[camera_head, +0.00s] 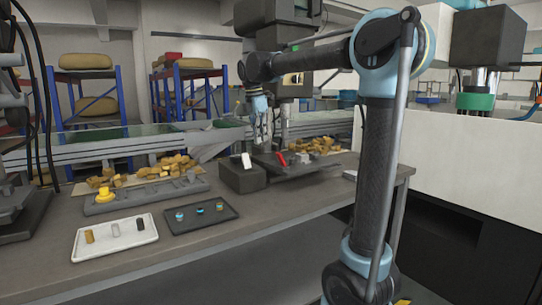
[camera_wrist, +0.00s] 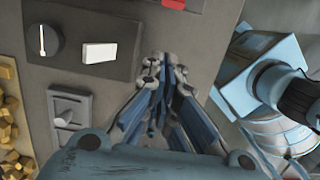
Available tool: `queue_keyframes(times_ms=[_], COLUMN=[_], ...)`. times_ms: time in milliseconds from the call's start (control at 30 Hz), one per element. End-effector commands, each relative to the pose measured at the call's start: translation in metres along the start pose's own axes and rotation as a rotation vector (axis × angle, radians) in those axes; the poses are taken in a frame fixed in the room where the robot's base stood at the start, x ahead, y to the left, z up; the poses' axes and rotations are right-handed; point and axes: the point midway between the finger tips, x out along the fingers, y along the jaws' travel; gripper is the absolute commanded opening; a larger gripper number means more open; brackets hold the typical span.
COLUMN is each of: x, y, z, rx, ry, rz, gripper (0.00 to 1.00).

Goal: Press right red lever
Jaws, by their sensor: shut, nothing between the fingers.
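The red lever (camera_head: 281,159) stands tilted on the dark machine base in the head view. In the wrist view only part of a red piece (camera_wrist: 174,4) shows at the top edge. My gripper (camera_head: 263,138) is above and a little left of the red lever in the head view. In the wrist view my gripper (camera_wrist: 166,66) is shut and empty, with its fingertips together. The red piece lies beyond the fingertips there, apart from them. A white lever (camera_head: 246,160) is left of the red one; it also shows in the wrist view (camera_wrist: 99,52).
A dark block (camera_head: 241,177) carries the white lever. In the wrist view a dial (camera_wrist: 43,41) sits left of it. A white tray (camera_head: 115,238) and dark tray (camera_head: 201,215) with small parts lie on the table. Yellow pieces (camera_head: 168,166) lie behind; the front right tabletop is clear.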

Motion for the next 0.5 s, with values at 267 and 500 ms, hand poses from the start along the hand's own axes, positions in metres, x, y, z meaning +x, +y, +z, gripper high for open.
queue_keyframes(times_ms=[267, 500], x=[0.024, 0.065], y=[0.000, 0.000], z=[0.000, 0.000], rx=[0.002, 0.002], ry=[0.000, 0.000], rz=[0.000, 0.000], gripper=[0.00, 0.00])
